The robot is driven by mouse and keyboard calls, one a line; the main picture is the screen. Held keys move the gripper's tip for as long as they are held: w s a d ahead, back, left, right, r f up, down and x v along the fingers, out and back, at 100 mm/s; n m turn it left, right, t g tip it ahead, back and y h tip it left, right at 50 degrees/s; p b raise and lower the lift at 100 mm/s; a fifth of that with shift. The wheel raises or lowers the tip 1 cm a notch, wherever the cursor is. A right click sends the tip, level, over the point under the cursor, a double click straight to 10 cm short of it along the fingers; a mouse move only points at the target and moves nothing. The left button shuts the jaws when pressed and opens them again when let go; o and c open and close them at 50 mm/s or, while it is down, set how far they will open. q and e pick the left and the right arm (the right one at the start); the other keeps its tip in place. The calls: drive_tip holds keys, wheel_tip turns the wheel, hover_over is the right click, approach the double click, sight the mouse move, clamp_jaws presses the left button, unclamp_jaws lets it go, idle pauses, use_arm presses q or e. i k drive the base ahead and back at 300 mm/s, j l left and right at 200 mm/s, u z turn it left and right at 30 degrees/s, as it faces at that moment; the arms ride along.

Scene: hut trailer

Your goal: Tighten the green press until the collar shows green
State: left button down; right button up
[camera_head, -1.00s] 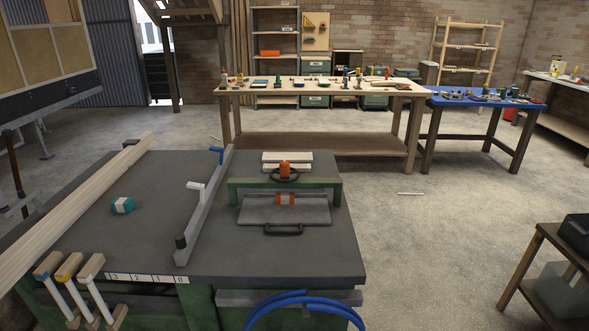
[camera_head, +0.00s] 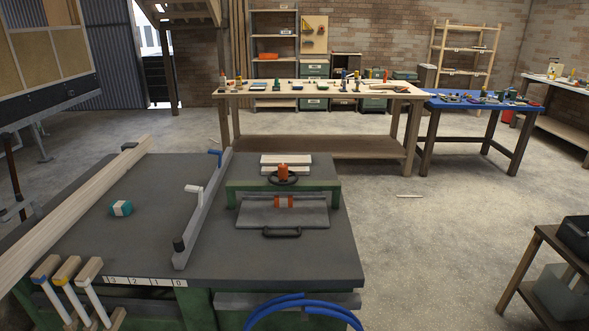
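The green press (camera_head: 236,187) stands on the dark grey machine table (camera_head: 200,250), right of its middle. Its green crossbar carries a black handwheel (camera_head: 270,178) around an orange-red collar (camera_head: 283,171). I see no green on the collar. Below the crossbar is a grey plate (camera_head: 255,212) with a second orange-red piece (camera_head: 284,201) and a black handle (camera_head: 282,232) at its front edge. Pale boards (camera_head: 286,159) lie behind the crossbar. Neither of my grippers is in view.
A grey fence with a white lever (camera_head: 194,188) stands left of the press. A teal-and-white block (camera_head: 121,208) and a long pale plank (camera_head: 70,214) lie farther left. Blue hoses (camera_head: 300,306) loop at the table's front. A wooden workbench (camera_head: 320,92) stands behind, with open floor between.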

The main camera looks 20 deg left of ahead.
sight(282, 171)
drive_tip(key=i+l+z, duration=0.1)
drive_tip(key=z, duration=0.25)
drive_tip(key=i+z, duration=0.2)
drive_tip(key=z, duration=0.2)
drive_tip(key=i, duration=1.4)
drive_tip(key=i+u, duration=0.1)
drive_tip(key=i, duration=1.3)
drive_tip(key=i+l+u, duration=0.1)
drive_tip(key=u, duration=1.25)
drive_tip(key=i+l+u, duration=0.1)
drive_tip(key=u, duration=1.4)
